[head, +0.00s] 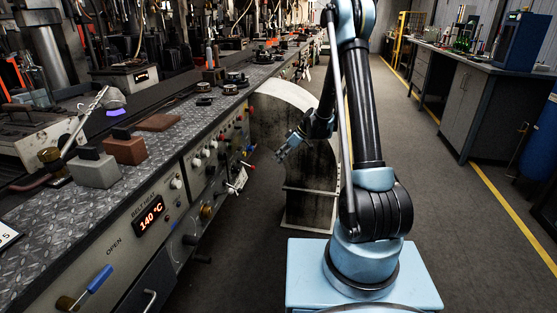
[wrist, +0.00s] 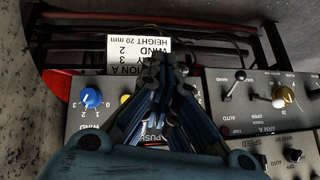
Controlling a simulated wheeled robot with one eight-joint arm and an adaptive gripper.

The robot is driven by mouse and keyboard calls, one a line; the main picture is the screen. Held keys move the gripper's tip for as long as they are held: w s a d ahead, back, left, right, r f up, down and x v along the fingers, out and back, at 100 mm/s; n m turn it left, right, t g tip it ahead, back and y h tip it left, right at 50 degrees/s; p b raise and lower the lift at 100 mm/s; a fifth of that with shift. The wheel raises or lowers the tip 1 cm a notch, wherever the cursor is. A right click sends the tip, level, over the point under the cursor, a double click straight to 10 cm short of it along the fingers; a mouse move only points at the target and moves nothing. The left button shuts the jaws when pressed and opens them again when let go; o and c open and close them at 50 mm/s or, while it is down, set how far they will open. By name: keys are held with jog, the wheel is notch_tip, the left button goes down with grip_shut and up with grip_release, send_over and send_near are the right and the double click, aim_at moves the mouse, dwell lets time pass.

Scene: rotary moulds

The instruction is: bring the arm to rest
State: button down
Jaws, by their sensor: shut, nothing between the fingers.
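My gripper (head: 288,146) hangs at the end of my bent arm (head: 364,110), to the left of the arm's base in the head view. It is in the air, near the front of the long machine bench (head: 225,150) and before a pale curved housing (head: 310,200). In the wrist view my gripper (wrist: 168,62) is shut and empty, its fingers pointing towards control panels. The fingers cover part of a white label card (wrist: 135,50) and part of the panel with a blue knob (wrist: 91,98). I cannot tell how far the fingertips are from the panels.
The bench carries grey and reddish blocks (head: 124,149), and its front has knobs, levers and a red 140 °C display (head: 151,215). A second panel (wrist: 262,98) with switches shows in the wrist view. Cabinets (head: 470,105) stand at the right. The floor (head: 430,190) between is clear.

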jog(key=s+d+r+m+t+h, duration=0.15)
jog(key=s+d+r+m, duration=0.25)
jog(key=s+d+r, duration=0.4)
jog(key=s+d+r+m+h, duration=0.25)
jog(key=s+d+r, duration=0.25)
jog(key=s+r, duration=0.4)
jog(key=s+d+f+m+h, duration=0.1)
jog(key=s+d+m, duration=0.1)
jog(key=s+d, duration=0.2)
jog(key=s+d+f+m+t+h, duration=0.1)
jog(key=s+d+m, duration=0.2)
jog(key=s, duration=0.8)
jog(key=s+d+f+m+h, duration=0.1)
jog(key=s+d+m, duration=0.2)
jog(key=s+d, duration=0.2)
jog(key=shift+s+d+h, duration=0.2)
jog(key=shift+s+h, duration=0.2)
jog(key=shift+s, duration=1.3)
